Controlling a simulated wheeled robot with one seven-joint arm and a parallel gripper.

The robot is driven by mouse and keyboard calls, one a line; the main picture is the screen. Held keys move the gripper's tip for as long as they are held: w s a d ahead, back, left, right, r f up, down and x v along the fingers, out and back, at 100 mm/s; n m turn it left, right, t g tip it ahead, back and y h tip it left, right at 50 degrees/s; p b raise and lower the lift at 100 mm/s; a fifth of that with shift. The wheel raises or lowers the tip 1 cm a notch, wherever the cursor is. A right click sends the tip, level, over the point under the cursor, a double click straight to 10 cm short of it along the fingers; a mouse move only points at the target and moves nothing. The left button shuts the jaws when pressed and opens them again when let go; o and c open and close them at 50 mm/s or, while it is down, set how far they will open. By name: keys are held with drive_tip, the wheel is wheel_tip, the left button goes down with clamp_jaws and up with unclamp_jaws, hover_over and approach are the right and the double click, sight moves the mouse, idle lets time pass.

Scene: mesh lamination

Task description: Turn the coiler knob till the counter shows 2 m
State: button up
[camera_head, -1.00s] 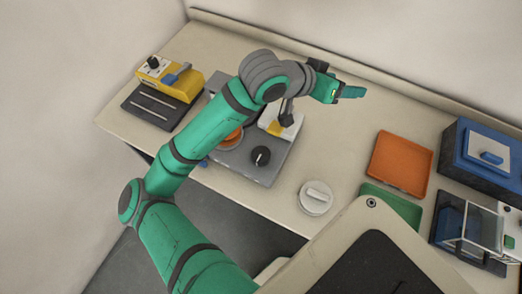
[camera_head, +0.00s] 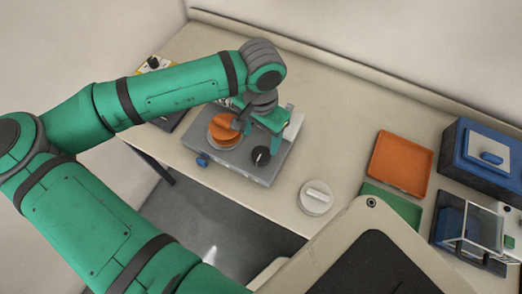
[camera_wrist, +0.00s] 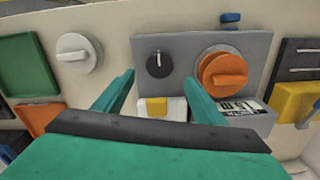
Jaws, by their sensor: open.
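The grey coiler unit (camera_head: 232,167) sits on the bench. On it are an orange knob with a raised bar (camera_head: 228,127) and a smaller black knob with a white mark (camera_head: 262,156). The wrist view shows the orange knob (camera_wrist: 224,70) right of the black knob (camera_wrist: 160,63). A black-and-white panel (camera_wrist: 243,106), apparently the counter, has digits I cannot read surely; my right finger partly covers it. My gripper (camera_wrist: 160,82) is open and empty over the unit, fingers pointing at it. In the head view my gripper (camera_head: 262,124) is close above the unit, behind the black knob.
A pale round piece with a bar grip (camera_head: 316,197) lies right of the unit. Orange (camera_head: 401,163) and green (camera_head: 391,207) trays and a blue box (camera_head: 482,162) stand further right. A yellow device (camera_wrist: 296,102) shows at the wrist view's right. Bare bench lies behind the orange tray.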

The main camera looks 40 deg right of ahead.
sight(261, 154)
wheel_tip(261, 154, down, 9)
drive_tip(key=shift+f, duration=0.2)
idle(0.3)
drive_tip(key=c, duration=1.1)
